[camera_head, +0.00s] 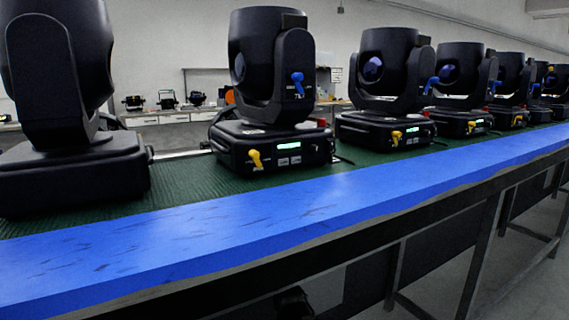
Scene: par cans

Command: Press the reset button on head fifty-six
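Several black moving-head lights stand in a row on a bench. The nearest full one (271,95) is left of centre, with a blue knob (297,83) on its yoke. Its base front has a yellow lever (256,160), a small lit green display (290,146) and pale labels. A small red part (321,122) shows at its base's right rear. The second head (385,90) has a similar base with a yellow lever (396,137). A head at the far left (58,100) shows a plain dark side. No head number is clearly legible, and I cannot tell which is fifty-six. My gripper is not in view.
The bench has a green ribbed mat (190,185) and a scuffed blue front edge (260,222), on dark metal legs (480,255). The blue edge strip is clear. Grey floor (530,285) is open at the lower right. A white side bench (175,117) stands behind.

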